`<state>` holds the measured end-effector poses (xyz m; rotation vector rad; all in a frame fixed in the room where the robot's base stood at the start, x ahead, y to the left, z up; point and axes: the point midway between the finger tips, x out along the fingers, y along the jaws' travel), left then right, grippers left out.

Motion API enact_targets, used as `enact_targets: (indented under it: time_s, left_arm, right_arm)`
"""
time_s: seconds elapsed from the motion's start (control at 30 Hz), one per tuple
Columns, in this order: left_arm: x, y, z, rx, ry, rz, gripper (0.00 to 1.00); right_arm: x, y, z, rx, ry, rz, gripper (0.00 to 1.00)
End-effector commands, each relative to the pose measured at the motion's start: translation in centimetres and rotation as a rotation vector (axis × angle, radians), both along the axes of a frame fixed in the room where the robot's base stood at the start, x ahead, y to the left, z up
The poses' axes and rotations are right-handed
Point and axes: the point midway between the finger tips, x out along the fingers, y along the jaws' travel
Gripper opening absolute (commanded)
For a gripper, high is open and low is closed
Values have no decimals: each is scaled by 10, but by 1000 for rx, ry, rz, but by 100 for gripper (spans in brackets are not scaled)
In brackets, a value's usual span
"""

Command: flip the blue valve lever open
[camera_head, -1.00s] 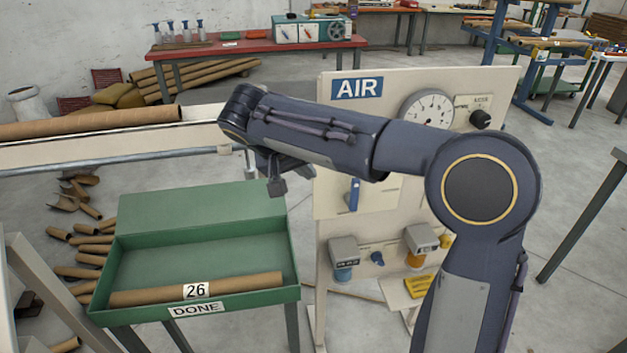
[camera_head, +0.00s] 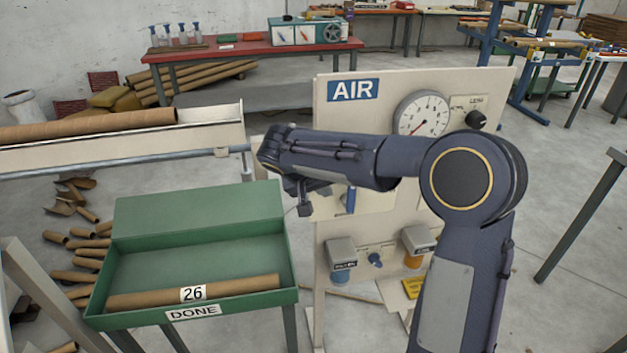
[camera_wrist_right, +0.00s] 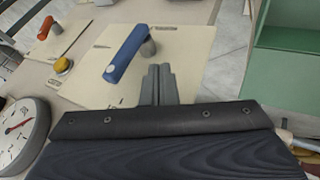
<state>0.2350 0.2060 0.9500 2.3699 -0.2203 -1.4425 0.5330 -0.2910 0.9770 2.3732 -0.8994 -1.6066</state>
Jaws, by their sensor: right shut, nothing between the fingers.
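The blue valve lever (camera_wrist_right: 127,52) sits on a pale plate of the AIR panel in the right wrist view, beside and above my fingertips. In the head view a small part of the blue lever (camera_head: 350,200) shows just below my right forearm; the rest is hidden. My right gripper (camera_wrist_right: 158,84) is shut and empty, its fingertips close to the lever's grey pivot, with a small gap seeming to lie between. In the head view the right gripper (camera_head: 305,208) hangs at the panel's left edge. My left gripper is not in view.
The AIR panel (camera_head: 450,90) carries a gauge (camera_head: 422,114) and a black knob (camera_head: 476,119). An orange lever (camera_wrist_right: 45,27) and a yellow button (camera_wrist_right: 63,65) are near the blue lever. A green bin (camera_head: 200,200) holding a cardboard tube stands left of the panel.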

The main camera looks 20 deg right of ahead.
Motion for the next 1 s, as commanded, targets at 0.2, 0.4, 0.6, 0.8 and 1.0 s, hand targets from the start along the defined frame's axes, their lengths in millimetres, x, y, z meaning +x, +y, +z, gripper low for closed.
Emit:
enact_targets:
  time_s: [0.2,0.4,0.6,0.8,1.0]
  left_arm:
    - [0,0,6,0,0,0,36]
    - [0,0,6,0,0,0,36]
    - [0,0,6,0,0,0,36]
    - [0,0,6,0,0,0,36]
    - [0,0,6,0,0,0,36]
  right_arm:
    - [-7,-27,4,0,-4,-3,0]
    - [-9,-32,4,0,-5,-2,0]
    - [-8,-32,4,1,-5,-1,0]
    - [-9,-33,5,14,-9,-2,0]
    - [-9,-37,6,53,-18,-2,0]
